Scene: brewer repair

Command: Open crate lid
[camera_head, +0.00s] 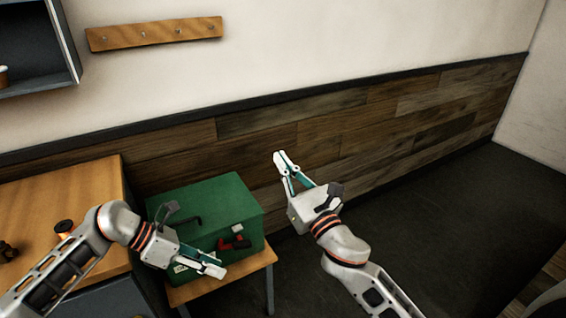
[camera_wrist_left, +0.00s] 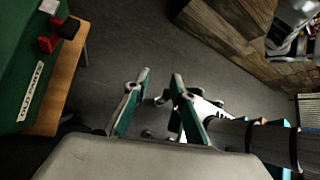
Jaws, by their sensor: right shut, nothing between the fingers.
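A green crate (camera_head: 222,192) stands on a small wooden stand, and its lid looks closed. A red and black latch (camera_head: 235,243) is on its front face; it also shows at the left of the left wrist view (camera_wrist_left: 48,44). A pale label (camera_wrist_left: 31,91) is on the same face. My left gripper (camera_head: 220,271) is in front of the crate's lower front, partly covering it. In the left wrist view its fingers (camera_wrist_left: 161,77) are apart with nothing between them, and the crate is off to their left. My right gripper (camera_head: 279,156) is shut and empty, right of the crate.
A wooden workbench (camera_head: 95,180) stands left of the crate, with small dark items on it. The wood-panelled wall (camera_head: 340,130) is behind. The crate's stand (camera_head: 262,259) is narrow. The dark floor (camera_head: 450,220) at the right is clear.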

